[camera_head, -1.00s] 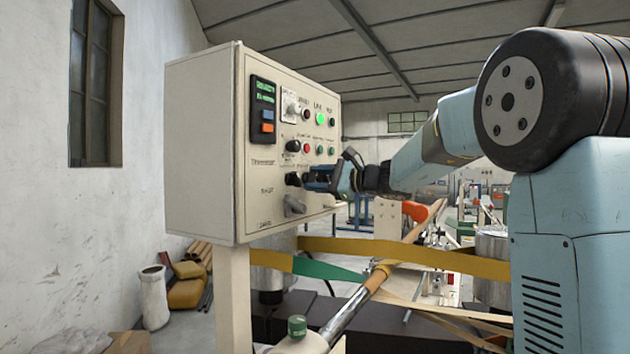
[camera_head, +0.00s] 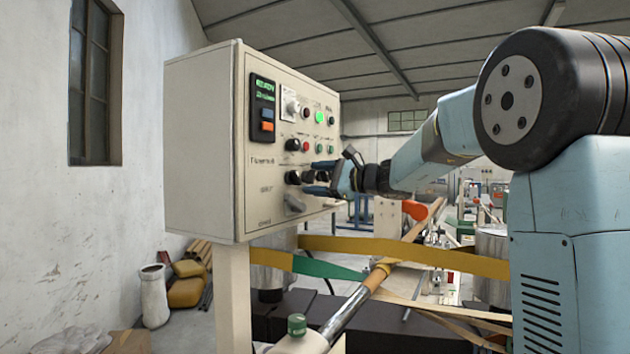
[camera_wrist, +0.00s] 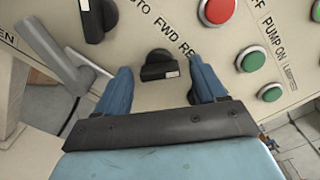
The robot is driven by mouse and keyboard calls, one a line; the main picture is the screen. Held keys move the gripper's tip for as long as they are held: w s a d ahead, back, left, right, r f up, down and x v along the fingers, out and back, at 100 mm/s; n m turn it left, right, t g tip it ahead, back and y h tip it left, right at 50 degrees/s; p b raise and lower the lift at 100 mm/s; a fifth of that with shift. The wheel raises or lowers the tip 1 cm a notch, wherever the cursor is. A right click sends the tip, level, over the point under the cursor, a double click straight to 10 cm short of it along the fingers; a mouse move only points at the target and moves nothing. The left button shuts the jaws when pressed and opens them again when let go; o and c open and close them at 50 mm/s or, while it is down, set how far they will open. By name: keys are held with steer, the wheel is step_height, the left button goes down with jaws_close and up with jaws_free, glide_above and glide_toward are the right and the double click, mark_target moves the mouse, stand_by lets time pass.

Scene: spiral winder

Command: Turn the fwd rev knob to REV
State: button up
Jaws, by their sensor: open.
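The fwd rev knob (camera_wrist: 160,65) is a black selector in the wrist view, below and left of the lettering FWD and REV. A small white mark shows at its right end. My gripper (camera_wrist: 160,70) is open, with one blue finger on each side of the knob. Gaps show between both fingers and the knob. In the head view my gripper (camera_head: 321,177) is at the front of the control panel (camera_head: 245,200), its fingers spread one above the other around a black knob. Which lettering the mark indicates is unclear.
Another black selector (camera_wrist: 95,18) is up and left of the knob. A red button (camera_wrist: 217,10) and green button (camera_wrist: 251,59) are on the right. A grey lever (camera_wrist: 65,60) sticks out at the left, near my left finger. It also shows below my gripper in the head view (camera_head: 295,203).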

steer(key=v, duration=1.4)
steer(key=shift+w, duration=0.1)
steer(key=s+a+f+n+g+h, duration=0.25)
steer(key=s+f, duration=0.35)
steer(key=s, duration=0.3)
steer(key=s+a+f+n+g+h, duration=0.2)
steer(key=s+f+n+h, duration=0.2)
steer(key=s+f, duration=0.4)
steer(key=s+d+f+n+h, duration=0.3)
steer(key=s+d+f+h, duration=0.1)
steer(key=s, duration=0.3)
steer(key=s+d+f+n+h, duration=0.4)
steer(key=s+f, duration=0.1)
steer(key=s, duration=0.3)
steer(key=shift+d+f+n+h, duration=0.1)
steer(key=shift+d+n+h, duration=0.05)
steer(key=shift+n+h, duration=0.1)
steer(key=shift+c, duration=0.3)
